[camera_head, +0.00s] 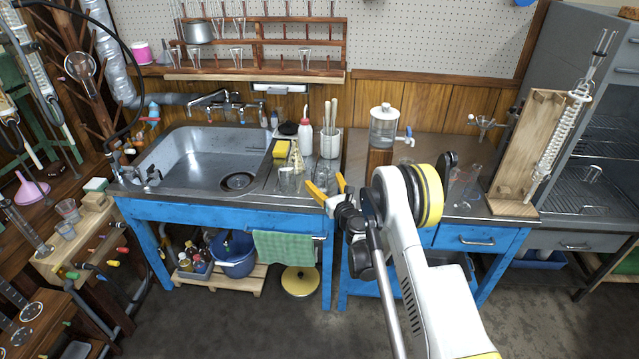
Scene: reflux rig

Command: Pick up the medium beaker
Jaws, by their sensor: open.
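Several clear glass vessels stand on the metal drainboard right of the sink. One beaker (287,180) stands near the front edge, and other small glasses (309,172) stand just to its right. They are small and see-through, so I cannot tell which is the medium beaker. My gripper (329,187) is open, with two yellow fingertips at the right front of this group. No object shows between the fingers. The fingers partly cover the glassware behind them, and I cannot tell whether they touch it.
The sink basin (200,160) lies to the left. A dispenser jar (383,127) and a wooden condenser stand (530,150) are on the right bench. A green towel (283,247) hangs in front.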

